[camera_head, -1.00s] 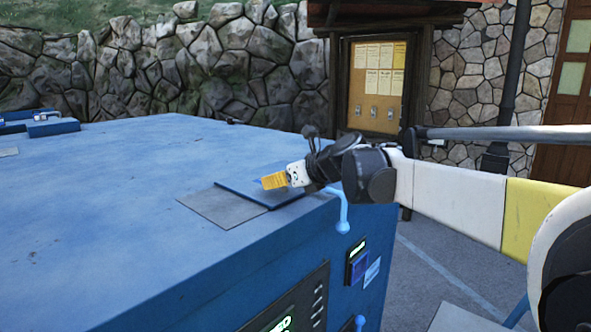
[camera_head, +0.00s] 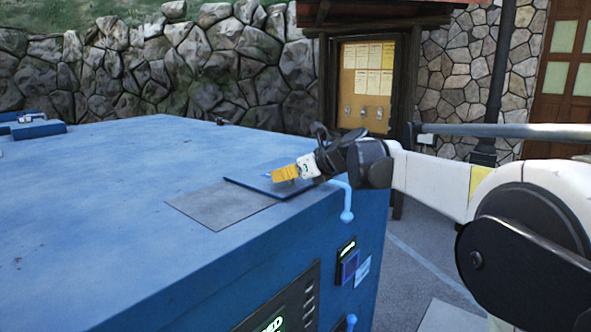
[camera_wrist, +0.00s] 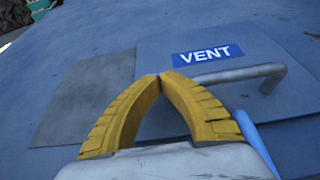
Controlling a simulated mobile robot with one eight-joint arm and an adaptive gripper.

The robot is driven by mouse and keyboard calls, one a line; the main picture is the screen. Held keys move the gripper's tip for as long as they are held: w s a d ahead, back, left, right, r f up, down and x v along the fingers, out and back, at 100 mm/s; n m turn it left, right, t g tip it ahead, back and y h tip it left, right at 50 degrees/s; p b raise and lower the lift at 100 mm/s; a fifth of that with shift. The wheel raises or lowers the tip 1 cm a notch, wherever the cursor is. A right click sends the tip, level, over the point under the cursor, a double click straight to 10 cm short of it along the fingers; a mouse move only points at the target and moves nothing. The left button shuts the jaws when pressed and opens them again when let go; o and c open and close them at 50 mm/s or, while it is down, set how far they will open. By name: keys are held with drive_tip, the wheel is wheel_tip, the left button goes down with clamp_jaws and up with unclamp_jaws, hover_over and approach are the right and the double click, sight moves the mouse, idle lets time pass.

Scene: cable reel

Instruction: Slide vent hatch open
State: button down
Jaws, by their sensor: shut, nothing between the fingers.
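The vent hatch is a thin blue plate (camera_head: 250,178) near the right front corner of the blue cabinet's top. In the wrist view the hatch (camera_wrist: 285,45) carries a blue VENT label (camera_wrist: 208,54) and a grey bar handle (camera_wrist: 240,73). A flat grey area (camera_head: 212,208) lies uncovered to the left of the hatch; it also shows in the wrist view (camera_wrist: 85,95). My gripper (camera_head: 274,175) has yellow fingers, tips together (camera_wrist: 160,77), with nothing between them. It is low over the hatch. Its right finger overlaps the handle's left end in the wrist view; contact is unclear.
A light blue bent bar (camera_head: 346,205) stands off the cabinet's (camera_head: 100,220) right edge, close to my wrist. Blue blocks (camera_head: 38,130) lie at the far left of the top. The middle of the top is clear. A notice board (camera_head: 367,85) stands behind.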

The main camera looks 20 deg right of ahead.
drive_tip(key=shift+w+d, duration=0.65)
drive_tip(key=shift+d, duration=0.3)
drive_tip(key=shift+w+d, duration=0.6)
drive_tip(key=shift+d, duration=0.3)
drive_tip(key=shift+s+a+r+p, duration=0.2)
drive_tip(key=shift+a+r+p, duration=0.15)
drive_tip(key=shift+r, duration=0.15)
drive_tip(key=shift+s+a+r+p, duration=0.2)
drive_tip(key=shift+r+p, duration=0.1)
drive_tip(key=shift+r, duration=0.25)
drive_tip(key=shift+s+a+r+p, duration=0.2)
drive_tip(key=shift+a+r+p, duration=0.15)
drive_tip(key=shift+r, duration=0.15)
drive_tip(key=s+d+r, duration=0.2)
drive_tip(key=s+d, duration=0.4)
drive_tip(key=s, duration=0.4)
drive_tip(key=shift+d, duration=0.4)
